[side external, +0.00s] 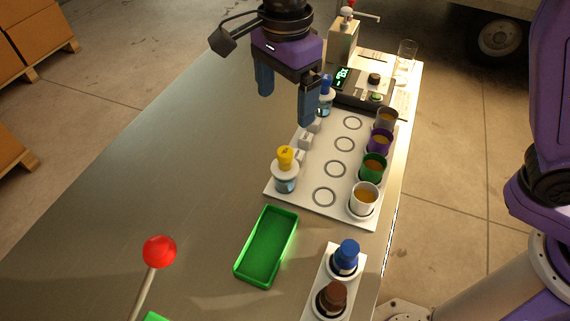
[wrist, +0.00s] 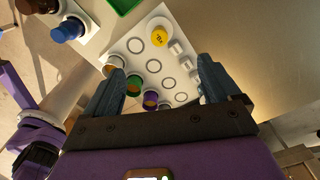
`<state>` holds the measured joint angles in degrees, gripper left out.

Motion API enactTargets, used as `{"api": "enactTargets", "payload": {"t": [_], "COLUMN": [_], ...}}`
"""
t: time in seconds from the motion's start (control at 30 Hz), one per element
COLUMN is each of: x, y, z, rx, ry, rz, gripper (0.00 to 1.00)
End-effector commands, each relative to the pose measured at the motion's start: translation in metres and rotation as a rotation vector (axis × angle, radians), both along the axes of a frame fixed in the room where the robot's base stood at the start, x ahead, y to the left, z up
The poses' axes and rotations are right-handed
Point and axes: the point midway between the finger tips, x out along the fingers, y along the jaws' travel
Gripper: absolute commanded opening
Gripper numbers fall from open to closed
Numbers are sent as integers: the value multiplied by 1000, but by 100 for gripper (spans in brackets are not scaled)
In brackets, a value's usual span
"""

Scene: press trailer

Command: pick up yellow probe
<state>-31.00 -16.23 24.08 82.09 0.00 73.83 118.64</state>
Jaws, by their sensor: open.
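The yellow probe (side external: 285,158) stands upright in a small clear bottle with bluish liquid at the near left corner of the white tray (side external: 318,215). In the wrist view its yellow top (wrist: 158,36) shows beyond my fingertips, at the far edge of the tray. My gripper (side external: 286,105) is open and empty, above the table and the tray's far left part, higher than the probe and farther back. In the wrist view its two blue fingers (wrist: 160,75) are spread wide with the tray between them. The probe's lower part is hidden in the bottle.
A blue-topped probe (side external: 326,82) stands in a bottle close to my right finger. Several coloured cups (side external: 373,168) line the tray's right side. A green tray (side external: 266,246), blue and brown bottles (side external: 346,256) and a red-knobbed lever (side external: 159,252) are nearer. The table's left is clear.

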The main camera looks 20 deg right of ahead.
Motion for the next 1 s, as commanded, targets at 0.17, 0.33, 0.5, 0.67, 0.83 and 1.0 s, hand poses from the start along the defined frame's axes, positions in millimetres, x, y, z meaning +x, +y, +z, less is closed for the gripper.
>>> {"api": "enactTargets", "payload": {"t": [0.17,0.33,0.5,0.67,0.83,1.0], "x": [0,0,0,0,0,-1], "y": [0,0,0,0,1,1], "z": [-20,-52,-84,-109,-121,-134], "rx": [-4,-5,-4,-3,-1,-3], "ry": [4,5,4,3,1,2], "rz": [-13,-11,-9,-9,-9,-9], "gripper": [90,90,90,90,90,90]}}
